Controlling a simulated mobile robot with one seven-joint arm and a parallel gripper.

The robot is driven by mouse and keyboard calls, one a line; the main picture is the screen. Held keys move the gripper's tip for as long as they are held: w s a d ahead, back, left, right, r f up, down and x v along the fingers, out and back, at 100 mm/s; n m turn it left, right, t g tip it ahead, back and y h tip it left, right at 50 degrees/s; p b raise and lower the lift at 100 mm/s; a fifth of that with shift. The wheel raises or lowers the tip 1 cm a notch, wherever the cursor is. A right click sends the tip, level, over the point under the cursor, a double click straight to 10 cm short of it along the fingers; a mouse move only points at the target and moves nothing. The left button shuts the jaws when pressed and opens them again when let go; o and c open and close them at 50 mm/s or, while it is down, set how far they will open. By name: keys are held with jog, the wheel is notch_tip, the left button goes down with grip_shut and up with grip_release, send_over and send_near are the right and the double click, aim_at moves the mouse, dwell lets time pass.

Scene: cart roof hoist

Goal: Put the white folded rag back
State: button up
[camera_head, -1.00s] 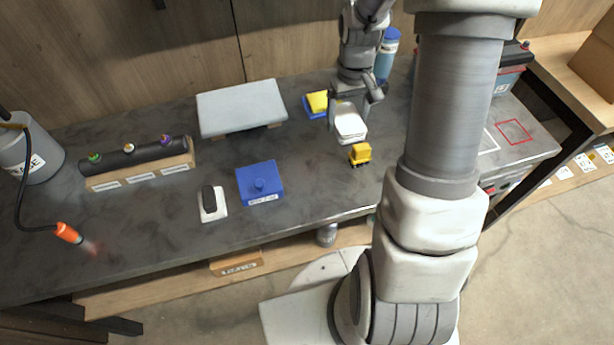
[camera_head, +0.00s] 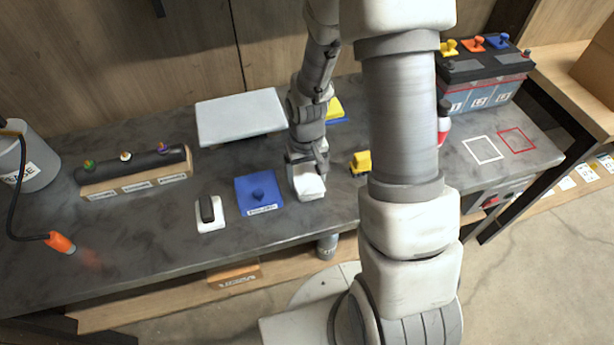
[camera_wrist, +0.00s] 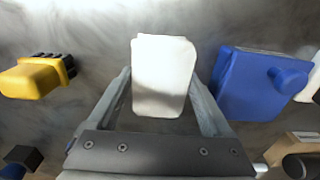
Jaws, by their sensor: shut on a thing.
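The white folded rag (camera_head: 308,184) is a small white block shape at the middle of the bench in the head view. It also shows in the wrist view (camera_wrist: 162,75). My gripper (camera_head: 306,166) is shut on the rag, with one finger on each side of it. In the wrist view my gripper (camera_wrist: 162,100) points down over the grey bench top. Whether the rag touches the bench cannot be told. The blue lidded box (camera_head: 260,194) is just left of the rag, close but apart. It also shows at the right of the wrist view (camera_wrist: 245,85).
A black and white switch-like item (camera_head: 208,213) is left of the blue box. A grey raised plate (camera_head: 240,117) stands behind. White (camera_head: 483,150) and red (camera_head: 517,140) outlined squares at the right are empty.

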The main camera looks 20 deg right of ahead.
jog(key=shift+f, duration=0.1)
jog(key=shift+f, duration=0.15)
jog(key=o, duration=1.3)
jog(key=shift+c, duration=0.2)
jog(key=shift+r, duration=0.2)
notch_tip(320, 180, up, 12)
jog(key=p, duration=0.2)
notch_tip(320, 180, up, 11)
jog(key=t, duration=0.2)
send_over(307, 176)
jog(key=s, duration=0.4)
jog(key=s+r+t, duration=0.3)
jog(key=s+r, duration=0.6)
jog(key=s, duration=0.1)
jog(key=shift+t, duration=0.3)
